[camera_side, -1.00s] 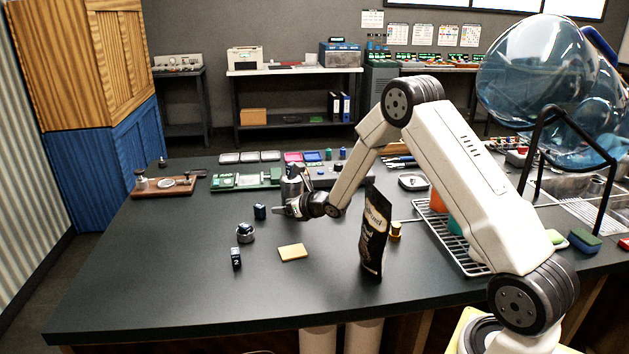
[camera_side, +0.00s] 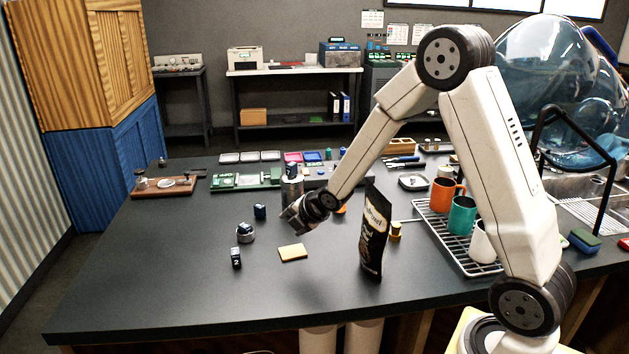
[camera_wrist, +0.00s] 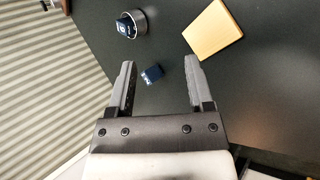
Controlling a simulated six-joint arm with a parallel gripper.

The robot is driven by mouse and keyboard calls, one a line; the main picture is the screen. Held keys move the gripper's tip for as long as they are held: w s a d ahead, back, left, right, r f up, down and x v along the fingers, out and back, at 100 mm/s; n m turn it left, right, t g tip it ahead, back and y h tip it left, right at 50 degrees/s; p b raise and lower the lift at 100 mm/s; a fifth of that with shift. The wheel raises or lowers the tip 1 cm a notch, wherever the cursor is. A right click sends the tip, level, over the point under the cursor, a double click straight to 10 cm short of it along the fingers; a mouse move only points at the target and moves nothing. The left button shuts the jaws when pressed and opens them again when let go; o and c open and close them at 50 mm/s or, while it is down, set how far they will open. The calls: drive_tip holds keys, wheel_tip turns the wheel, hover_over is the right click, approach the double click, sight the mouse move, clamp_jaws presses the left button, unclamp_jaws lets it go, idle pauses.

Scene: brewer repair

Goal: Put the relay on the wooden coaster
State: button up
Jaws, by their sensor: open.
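The wooden coaster (camera_side: 293,253) is a bare tan square on the dark table; it also shows in the wrist view (camera_wrist: 213,32). Several small dark blue blocks are near it, and I cannot tell for sure which is the relay. One block (camera_side: 236,258) marked 2 stands at the front left. My gripper (camera_side: 287,222) is open and empty above the table, behind the coaster. In the wrist view, a small block (camera_wrist: 152,74) appears between the fingers, well beyond them.
A black pouch (camera_side: 373,235) stands upright right of the coaster, with a small brass-coloured piece (camera_side: 395,231) beside it. A metal cylinder (camera_side: 291,187) stands behind my gripper. A rack (camera_side: 440,243) with mugs is at the right. The table's front left is clear.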

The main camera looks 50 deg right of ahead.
drive_tip(key=s+a+m+g, duration=0.3)
drive_tip(key=s+a+m, duration=0.1)
drive_tip(key=s+m, duration=0.5)
drive_tip(key=s+a+m+g, duration=0.3)
drive_tip(key=s+a+m, duration=0.2)
drive_tip(key=s+m, duration=0.4)
drive_tip(key=shift+s+r+m+y, duration=0.3)
drive_tip(key=shift+s+r+y, duration=0.15)
drive_tip(key=shift+s, duration=0.2)
drive_tip(key=shift+o, duration=0.2)
drive_tip(key=shift+s+a+m, duration=0.15)
drive_tip(key=shift+s+m, duration=0.35)
drive_tip(key=shift+s, duration=0.05)
drive_tip(key=shift+o, duration=0.2)
drive_tip(key=shift+w, duration=0.15)
drive_tip(key=t, duration=0.6)
approach(260, 211)
drive_tip(key=w+f, duration=0.1)
drive_tip(key=w+d+f, duration=0.1)
drive_tip(key=w, duration=0.1)
drive_tip(key=shift+w+d, duration=0.1)
drive_tip(key=shift+w, duration=0.1)
